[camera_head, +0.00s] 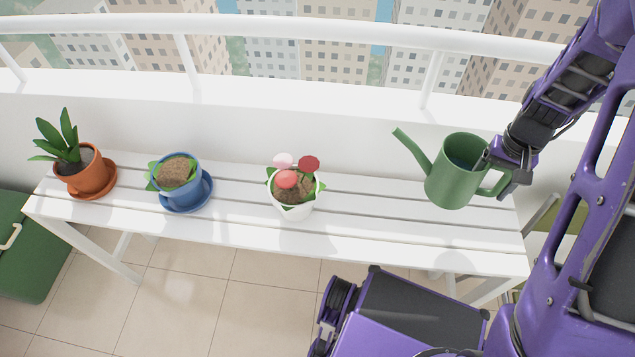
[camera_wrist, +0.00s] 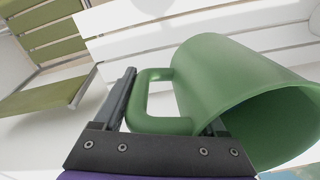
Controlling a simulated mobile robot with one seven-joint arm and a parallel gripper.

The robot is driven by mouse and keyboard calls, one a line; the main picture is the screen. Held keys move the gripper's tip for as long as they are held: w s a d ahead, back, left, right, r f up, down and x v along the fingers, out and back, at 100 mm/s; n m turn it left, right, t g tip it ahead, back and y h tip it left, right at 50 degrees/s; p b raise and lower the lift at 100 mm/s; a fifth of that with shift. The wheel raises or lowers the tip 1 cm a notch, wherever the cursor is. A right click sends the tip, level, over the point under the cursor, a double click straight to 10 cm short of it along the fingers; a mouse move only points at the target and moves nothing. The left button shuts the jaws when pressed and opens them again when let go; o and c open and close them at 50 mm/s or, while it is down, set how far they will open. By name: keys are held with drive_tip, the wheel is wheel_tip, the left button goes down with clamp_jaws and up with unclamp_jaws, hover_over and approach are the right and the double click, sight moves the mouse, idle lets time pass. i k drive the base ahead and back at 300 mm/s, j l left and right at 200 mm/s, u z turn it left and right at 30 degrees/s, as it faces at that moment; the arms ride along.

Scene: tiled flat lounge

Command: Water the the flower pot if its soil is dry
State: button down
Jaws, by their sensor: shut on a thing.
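A green watering can (camera_head: 457,172) is over the right end of the white slatted bench, roughly upright, its spout pointing left. My gripper (camera_head: 505,180) is shut on its handle, and the handle also shows between the fingers in the wrist view (camera_wrist: 150,98). I cannot tell if the can touches the bench. A white flower pot (camera_head: 297,211) with red and pink flowers (camera_head: 287,179) and brown soil stands mid-bench. A blue pot (camera_head: 183,187) with pale brown soil stands left of it on a blue saucer. An orange pot (camera_head: 88,179) with dark soil and tall leaves stands at the far left.
The white bench (camera_head: 240,215) runs along a low wall with a white railing (camera_head: 300,28). A green box (camera_head: 25,265) stands on the tiled floor at lower left. A green slatted chair (camera_wrist: 45,100) is near the bench's end. Bench between white pot and can is clear.

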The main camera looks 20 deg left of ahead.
sight(295, 189)
drive_tip(key=k+j, duration=0.3)
drive_tip(key=j+u, duration=0.1)
drive_tip(key=u, duration=1.65)
drive_tip(key=i, duration=0.45)
